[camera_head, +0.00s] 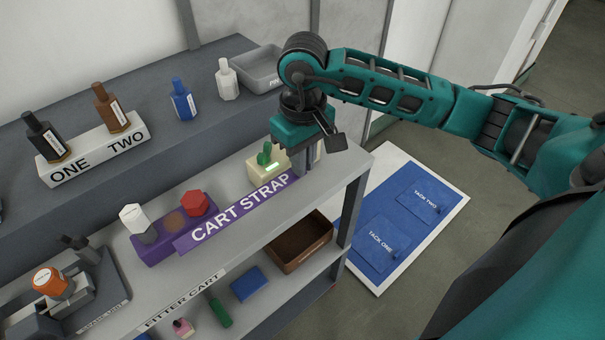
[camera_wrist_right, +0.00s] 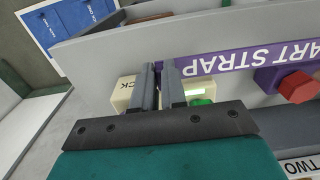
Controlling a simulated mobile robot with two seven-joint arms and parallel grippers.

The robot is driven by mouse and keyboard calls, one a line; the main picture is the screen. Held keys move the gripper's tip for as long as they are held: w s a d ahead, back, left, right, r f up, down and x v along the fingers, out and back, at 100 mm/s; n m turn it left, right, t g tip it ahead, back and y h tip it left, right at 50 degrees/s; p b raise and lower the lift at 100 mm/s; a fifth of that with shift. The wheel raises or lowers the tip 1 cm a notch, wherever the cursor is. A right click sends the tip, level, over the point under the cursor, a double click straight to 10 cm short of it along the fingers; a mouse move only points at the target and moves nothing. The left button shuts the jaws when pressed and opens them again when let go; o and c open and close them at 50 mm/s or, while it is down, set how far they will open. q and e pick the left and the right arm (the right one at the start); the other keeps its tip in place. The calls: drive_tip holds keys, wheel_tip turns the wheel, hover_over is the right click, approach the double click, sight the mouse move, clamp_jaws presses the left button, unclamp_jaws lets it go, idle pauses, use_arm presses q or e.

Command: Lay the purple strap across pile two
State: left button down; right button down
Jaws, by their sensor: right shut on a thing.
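The purple strap (camera_head: 240,212), lettered CART STRAP, lies along the front of the grey cart's upper shelf. Its left part is at a purple block. My right gripper (camera_head: 301,168) is shut on the strap's right end; the strap (camera_wrist_right: 225,62) also runs away from my fingertips (camera_wrist_right: 166,68) in the right wrist view. A blue pad marked TACK TWO (camera_head: 422,200) and one marked TACK ONE (camera_head: 382,247) lie on a white-edged blue board at the right. My left gripper is not in view.
A cream block (camera_head: 255,168) with a green knob is close beside my right gripper. The purple block (camera_head: 160,247) carries white and red knobs. Bottles stand on the back ledge, two on a ONE TWO stand (camera_head: 95,152). A brown tray (camera_head: 300,242) sits on the lower shelf.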

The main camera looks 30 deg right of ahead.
sight(303, 189)
drive_tip(key=shift+f, duration=2.3)
drive_tip(key=shift+f+b, duration=0.25)
drive_tip(key=shift+b, duration=0.1)
drive_tip(key=c, duration=1.2)
unclamp_jaws()
drive_tip(key=shift+r, duration=0.1)
